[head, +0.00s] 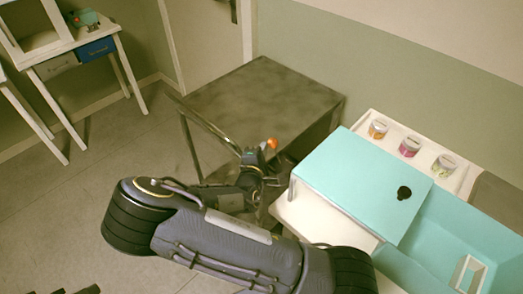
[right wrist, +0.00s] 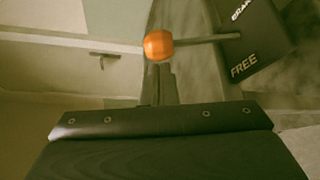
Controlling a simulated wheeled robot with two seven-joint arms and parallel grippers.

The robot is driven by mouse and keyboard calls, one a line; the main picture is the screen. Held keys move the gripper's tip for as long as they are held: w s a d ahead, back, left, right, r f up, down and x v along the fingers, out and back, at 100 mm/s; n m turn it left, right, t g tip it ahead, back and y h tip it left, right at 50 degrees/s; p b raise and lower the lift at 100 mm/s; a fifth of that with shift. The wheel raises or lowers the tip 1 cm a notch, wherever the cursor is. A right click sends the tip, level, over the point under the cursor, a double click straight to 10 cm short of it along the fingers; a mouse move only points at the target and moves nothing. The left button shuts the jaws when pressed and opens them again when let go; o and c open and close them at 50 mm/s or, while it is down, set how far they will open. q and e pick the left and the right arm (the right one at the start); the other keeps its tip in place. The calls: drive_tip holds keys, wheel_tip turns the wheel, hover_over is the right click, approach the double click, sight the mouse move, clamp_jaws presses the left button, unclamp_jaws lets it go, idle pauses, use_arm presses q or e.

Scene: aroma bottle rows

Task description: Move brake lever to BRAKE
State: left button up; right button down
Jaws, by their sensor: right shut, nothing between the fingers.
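The brake lever has an orange ball knob (right wrist: 158,45) on a thin grey rod (right wrist: 205,39). The rod meets a black plate (right wrist: 262,40) marked FREE, with a second label partly cut off at the top edge. The rod lies between the two labels; I cannot tell which position it is set in. In the head view the orange knob (head: 271,143) shows at the cart's near edge. My right gripper (right wrist: 160,68) is shut and empty, its fingertips right beside the knob; I cannot tell if they touch. My left gripper is not in view.
The cart has a dark grey top (head: 265,100) and a push handle (head: 205,122) on its left. A turquoise unit (head: 350,175) with a white shelf of several jars (head: 410,147) stands close on the right. A white table (head: 75,45) is back left.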

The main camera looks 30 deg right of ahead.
drive_tip(key=shift+s, duration=0.2)
drive_tip(key=s+m+t+b, duration=0.1)
drive_tip(key=b, duration=0.1)
drive_tip(key=s+d+m+h+b, duration=0.1)
drive_tip(key=m+b, duration=0.1)
drive_tip(key=b, duration=0.1)
drive_tip(key=s+r+m+t+b, duration=0.1)
drive_tip(key=s+m+b, duration=0.1)
drive_tip(key=shift+d+t, duration=0.25)
drive_tip(key=shift+t, duration=0.05)
